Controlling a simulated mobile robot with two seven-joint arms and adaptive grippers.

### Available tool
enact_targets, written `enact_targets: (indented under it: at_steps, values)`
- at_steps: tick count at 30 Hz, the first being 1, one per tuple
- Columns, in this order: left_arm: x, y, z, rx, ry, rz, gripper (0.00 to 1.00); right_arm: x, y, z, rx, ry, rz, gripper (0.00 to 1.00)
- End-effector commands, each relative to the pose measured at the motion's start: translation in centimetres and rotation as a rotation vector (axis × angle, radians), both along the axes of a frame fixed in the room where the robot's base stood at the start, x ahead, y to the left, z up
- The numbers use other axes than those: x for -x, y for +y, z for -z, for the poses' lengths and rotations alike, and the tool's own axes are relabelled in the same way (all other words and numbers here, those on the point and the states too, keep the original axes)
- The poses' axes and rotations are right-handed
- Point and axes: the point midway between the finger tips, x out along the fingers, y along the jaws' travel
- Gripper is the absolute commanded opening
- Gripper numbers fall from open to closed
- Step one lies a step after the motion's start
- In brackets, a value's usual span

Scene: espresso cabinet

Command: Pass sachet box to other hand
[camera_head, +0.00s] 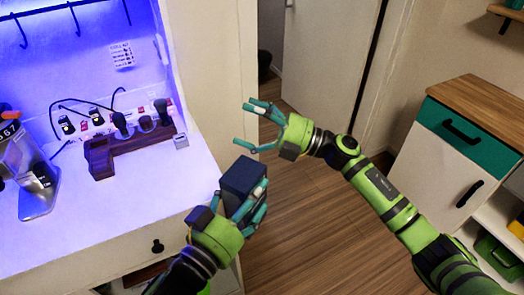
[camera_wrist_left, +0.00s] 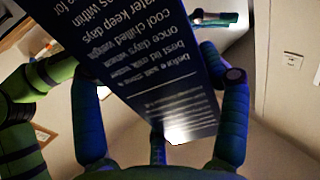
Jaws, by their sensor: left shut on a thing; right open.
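The sachet box is a dark navy box (camera_head: 243,178). My left gripper (camera_head: 250,206) is shut on it and holds it up in front of the cabinet's right edge. In the left wrist view the box (camera_wrist_left: 165,60) fills the middle between the fingers, with white printed text on its face. My right gripper (camera_head: 256,126) is open and empty, above and slightly right of the box in the head view, with its fingers pointing left. A gap shows between the right fingers and the box in the head view.
A white counter (camera_head: 110,215) with a dark wooden rack (camera_head: 130,145) and a metal espresso machine part (camera_head: 30,180) is at left. A drawer cabinet (camera_head: 455,150) with a wooden top stands at right. Open wooden floor (camera_head: 310,215) lies between.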

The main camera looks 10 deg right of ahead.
Motion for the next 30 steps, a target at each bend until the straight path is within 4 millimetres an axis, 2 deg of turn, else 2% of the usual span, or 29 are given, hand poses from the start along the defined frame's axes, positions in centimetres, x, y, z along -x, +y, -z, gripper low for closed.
enact_targets:
  at_steps: [1, 3, 5, 7, 9, 11, 12, 15, 17, 20, 24, 27, 30]
  values:
    - [0.0, 0.0, -0.1, 0.001, -0.001, 0.000, 0.38, 1.8, 1.0, -2.5, 0.052, -0.081, -0.072, 0.98]
    - [0.0, 0.0, -0.1, 0.001, -0.001, 0.000, 0.38, 4.8, 2.4, -5.0, 0.143, -0.187, -0.177, 0.98]
    - [0.0, 0.0, -0.1, 0.001, -0.001, 0.000, 0.38, 7.8, 3.6, -6.7, 0.239, -0.285, -0.272, 0.98]
    - [0.0, 0.0, -0.1, 0.001, -0.001, 0.000, 0.38, 11.6, 5.0, -7.4, 0.360, -0.422, -0.389, 0.98]
    - [0.0, 0.0, -0.1, 0.001, -0.001, 0.000, 0.38, 15.7, 6.3, -7.2, 0.482, -0.595, -0.515, 0.98]
    - [0.0, 0.0, -0.1, 0.001, -0.002, 0.000, 0.38, 19.1, 6.6, -6.5, 0.596, -0.756, -0.631, 0.98]
    - [0.0, 0.0, -0.1, 0.001, -0.001, 0.000, 0.38, 21.4, 6.5, -5.6, 0.679, -0.870, -0.714, 0.98]
    - [0.0, 0.0, -0.1, 0.001, -0.001, 0.000, 0.38, 25.8, 4.7, -2.9, 0.905, -1.148, -0.931, 0.98]
    - [0.0, 0.0, -0.1, 0.001, -0.001, 0.000, 0.38, 26.3, 3.5, -1.7, 1.048, -1.256, -1.019, 0.98]
    - [0.0, 0.0, -0.1, 0.001, -0.001, 0.000, 0.38, 24.9, 1.6, -1.1, 1.299, -1.341, -1.079, 0.98]
    - [0.0, 0.0, 0.0, 0.001, -0.001, 0.000, 0.38, 20.1, 0.9, -3.4, 1.587, -1.264, -0.932, 0.98]
    - [0.0, 0.0, 0.0, 0.001, -0.001, 0.000, 0.38, 18.1, 0.6, -4.8, 1.691, -1.210, -0.840, 0.98]
    - [0.0, 0.0, 0.0, 0.001, -0.001, 0.000, 0.38, 17.2, 0.5, -5.4, 1.741, -1.180, -0.788, 0.98]
